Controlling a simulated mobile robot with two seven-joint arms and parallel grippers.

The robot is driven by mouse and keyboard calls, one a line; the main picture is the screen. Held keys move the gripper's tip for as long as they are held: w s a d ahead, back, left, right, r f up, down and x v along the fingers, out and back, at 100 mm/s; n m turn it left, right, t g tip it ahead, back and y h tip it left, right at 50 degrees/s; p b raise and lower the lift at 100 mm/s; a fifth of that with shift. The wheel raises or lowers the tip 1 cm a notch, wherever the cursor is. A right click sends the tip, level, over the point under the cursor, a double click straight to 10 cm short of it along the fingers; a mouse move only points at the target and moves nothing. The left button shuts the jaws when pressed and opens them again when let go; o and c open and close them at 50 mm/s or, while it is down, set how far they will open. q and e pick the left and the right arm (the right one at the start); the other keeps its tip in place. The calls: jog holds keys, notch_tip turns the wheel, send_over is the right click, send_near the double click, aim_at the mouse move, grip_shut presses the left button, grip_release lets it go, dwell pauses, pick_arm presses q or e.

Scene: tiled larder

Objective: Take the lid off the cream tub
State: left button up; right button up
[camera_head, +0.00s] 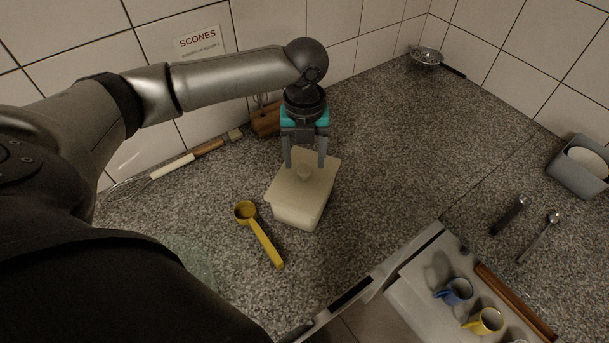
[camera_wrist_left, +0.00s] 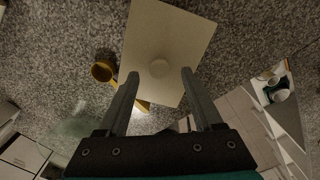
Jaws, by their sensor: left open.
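The cream tub (camera_head: 297,215) stands upright on the speckled counter in the middle of the head view. Its flat cream lid (camera_head: 318,190) sits on top, with a small round knob (camera_head: 304,172) at its centre. My left gripper (camera_head: 305,163) is open and points down over the lid, with its fingers on either side of the knob in the head view. In the left wrist view, the lid (camera_wrist_left: 165,35) and its knob (camera_wrist_left: 159,68) lie ahead of the open fingertips (camera_wrist_left: 160,74), between them. I cannot tell whether the fingers touch the lid. My right gripper is not in view.
A yellow scoop (camera_head: 262,238) lies just left of the tub. A whisk (camera_head: 150,178), a brush (camera_head: 215,145) and a wooden block (camera_head: 266,120) are near the back wall. An open drawer (camera_head: 425,283) with cups is at front right. Counter right of the tub is clear.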

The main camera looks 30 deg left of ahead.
aim_at(304, 175)
pick_arm(q)
jog(key=shift+f, duration=1.35)
grip_shut()
